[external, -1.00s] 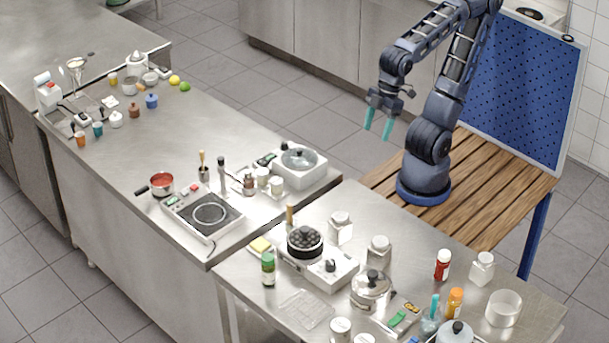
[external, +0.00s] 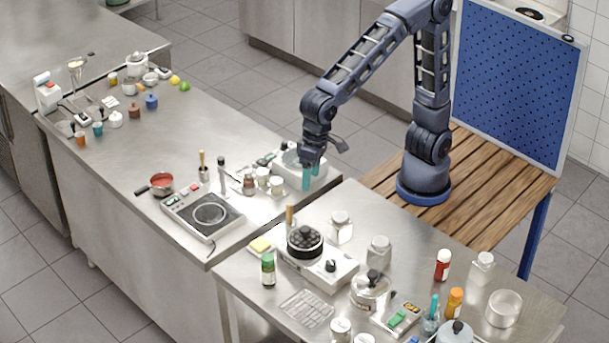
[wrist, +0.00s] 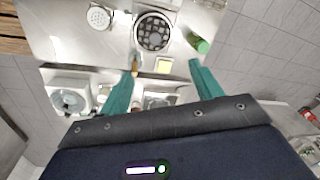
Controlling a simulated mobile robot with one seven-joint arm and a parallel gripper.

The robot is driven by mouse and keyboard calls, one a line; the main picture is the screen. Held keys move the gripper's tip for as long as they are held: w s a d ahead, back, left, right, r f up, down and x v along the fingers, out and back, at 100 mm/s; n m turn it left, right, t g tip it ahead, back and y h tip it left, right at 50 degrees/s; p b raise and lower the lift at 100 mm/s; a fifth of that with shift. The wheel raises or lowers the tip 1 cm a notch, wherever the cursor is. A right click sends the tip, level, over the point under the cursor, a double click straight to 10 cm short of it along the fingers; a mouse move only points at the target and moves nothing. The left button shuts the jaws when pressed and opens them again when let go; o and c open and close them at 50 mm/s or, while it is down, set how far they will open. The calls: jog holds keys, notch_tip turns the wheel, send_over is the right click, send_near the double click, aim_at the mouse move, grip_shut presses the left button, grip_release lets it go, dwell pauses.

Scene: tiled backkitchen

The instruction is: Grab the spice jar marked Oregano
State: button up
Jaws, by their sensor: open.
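No label is legible, so I cannot read which jar says Oregano. A jar with a green cap and green contents (external: 268,269) stands upright at the left edge of the near steel table. It also shows in the wrist view (wrist: 198,43), just beyond the right finger and apart from it. A red jar with a white cap (external: 442,265) and an orange jar (external: 454,302) stand on the right of that table. My gripper (external: 311,181) is open and empty, with teal fingers pointing down above the far counter's right end. Its fingers also show in the wrist view (wrist: 163,72).
A wire rack (external: 306,309) lies in front. Glass jars (external: 379,250) and a lidded pot (external: 369,289) crowd the table's middle.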

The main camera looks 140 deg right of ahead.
jog(key=w+f+m, duration=0.4)
jog(key=w+f, duration=0.2)
jog(key=w, duration=0.3)
jog(key=m+g, duration=0.2)
jog(key=m, duration=0.1)
send_over(268, 256)
notch_tip(268, 256, down, 7)
jog(key=shift+w+a+f, duration=0.1)
jog(key=shift+a+f, duration=0.05)
jog(key=shift+f, duration=5.4)
jog(key=c, duration=1.2)
jog(key=shift+c, duration=0.2)
jog(key=shift+r, duration=0.15)
